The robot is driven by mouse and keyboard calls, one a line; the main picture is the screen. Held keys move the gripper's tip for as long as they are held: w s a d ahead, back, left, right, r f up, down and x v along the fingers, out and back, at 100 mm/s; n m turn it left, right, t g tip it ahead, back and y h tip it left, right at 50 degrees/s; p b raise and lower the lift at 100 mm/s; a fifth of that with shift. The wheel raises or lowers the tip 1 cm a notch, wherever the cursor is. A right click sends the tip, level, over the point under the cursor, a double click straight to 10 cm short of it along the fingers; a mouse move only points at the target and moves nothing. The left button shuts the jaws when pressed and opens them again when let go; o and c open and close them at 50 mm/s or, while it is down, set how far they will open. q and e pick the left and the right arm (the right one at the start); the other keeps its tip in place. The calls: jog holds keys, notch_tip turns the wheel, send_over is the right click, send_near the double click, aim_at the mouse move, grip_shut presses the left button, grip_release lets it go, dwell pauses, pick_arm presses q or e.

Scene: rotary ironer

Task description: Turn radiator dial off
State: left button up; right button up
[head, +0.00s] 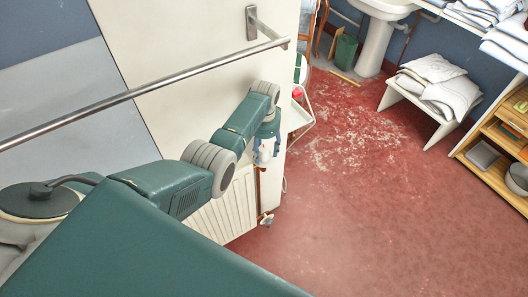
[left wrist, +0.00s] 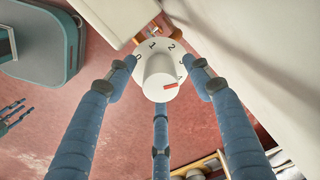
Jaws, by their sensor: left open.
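The white round radiator dial (left wrist: 158,72) shows in the left wrist view, with dark numbers on its collar and a red mark on the lower right of its knob. My left gripper (head: 266,152) is open, its blue fingers spread around the dial on the left, right and near side. I cannot tell whether any finger touches it. In the head view the gripper is beside the white ribbed radiator (head: 208,222), at its right end. I cannot make out the dial clearly there.
A metal rail (head: 150,85) runs above my left arm. A white stool with folded linen (head: 437,68), a wooden shelf (head: 500,140) and a green bin (head: 345,52) stand farther off. The red floor (head: 375,220) is open. Blue finger-like parts show at the wrist view's left edge.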

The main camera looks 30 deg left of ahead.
pick_arm(q)
jog(key=shift+f, duration=0.45)
jog(key=shift+c, duration=0.4)
jog(key=c, duration=1.1)
jog(key=shift+o, duration=0.2)
